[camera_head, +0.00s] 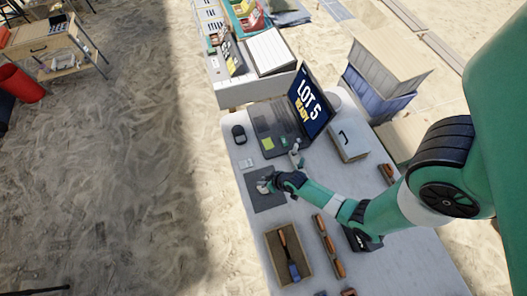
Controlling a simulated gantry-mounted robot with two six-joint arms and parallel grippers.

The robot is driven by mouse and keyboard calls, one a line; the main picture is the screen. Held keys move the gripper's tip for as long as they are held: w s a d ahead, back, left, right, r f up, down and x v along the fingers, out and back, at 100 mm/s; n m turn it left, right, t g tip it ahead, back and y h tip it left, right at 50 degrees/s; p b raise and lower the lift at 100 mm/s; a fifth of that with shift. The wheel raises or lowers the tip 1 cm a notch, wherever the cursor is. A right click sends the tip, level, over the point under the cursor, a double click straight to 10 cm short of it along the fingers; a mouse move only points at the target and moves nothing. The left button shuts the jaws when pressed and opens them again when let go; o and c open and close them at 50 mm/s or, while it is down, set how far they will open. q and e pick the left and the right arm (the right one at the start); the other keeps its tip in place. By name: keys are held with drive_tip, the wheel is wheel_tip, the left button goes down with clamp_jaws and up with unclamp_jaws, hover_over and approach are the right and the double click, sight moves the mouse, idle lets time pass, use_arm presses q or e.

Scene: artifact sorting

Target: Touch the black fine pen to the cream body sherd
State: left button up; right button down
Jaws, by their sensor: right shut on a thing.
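My right gripper (264,187) reaches in from the right and sits low over a dark grey mat (267,204) on the table. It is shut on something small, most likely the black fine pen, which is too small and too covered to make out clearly. A small pale patch at the gripper's tip may be the cream body sherd (262,184). I cannot tell whether the pen touches it. My left gripper is not in view.
A laptop (272,127) reading "LOT 5 READY" and a dark mouse-like object (238,134) are behind the mat. A wooden tray (268,262) holds a blue-ended tool (293,271). Brown pieces (328,247) lie right of it. A white box (348,140) stands at right.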

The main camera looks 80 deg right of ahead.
drive_tip(key=shift+f+b, duration=0.3)
drive_tip(key=shift+f, duration=0.15)
idle(1.1)
wheel_tip(320, 180, up, 8)
drive_tip(key=p, duration=0.8)
drive_tip(key=shift+r, duration=0.1)
idle(0.4)
